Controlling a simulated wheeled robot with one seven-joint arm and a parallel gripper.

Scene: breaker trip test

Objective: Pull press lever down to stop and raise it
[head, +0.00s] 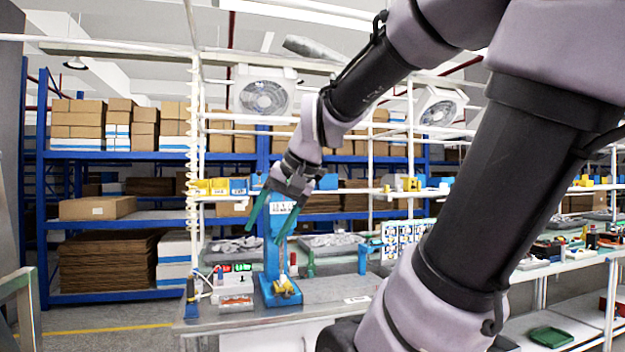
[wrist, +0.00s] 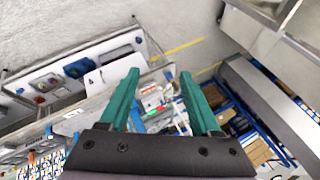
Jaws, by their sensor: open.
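The blue press (head: 271,262) stands on the grey workbench, with a white label near its top and a yellow piece on its base. My gripper (head: 266,237) is in front of the press's upper part in the head view, its two teal fingers spread and pointing down. Nothing is held between them. I cannot make out the press lever; the gripper and wrist cover part of the press head. In the wrist view my open gripper (wrist: 159,74) has small red, white and green parts on the bench showing beyond and between its fingers.
The workbench (head: 335,289) carries red and green parts (head: 236,268) left of the press and grey trays (head: 333,243) behind it. A white shelf with yellow and blue bins (head: 222,186) runs above. Blue racks with cartons (head: 97,208) stand behind. Floor is clear at left.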

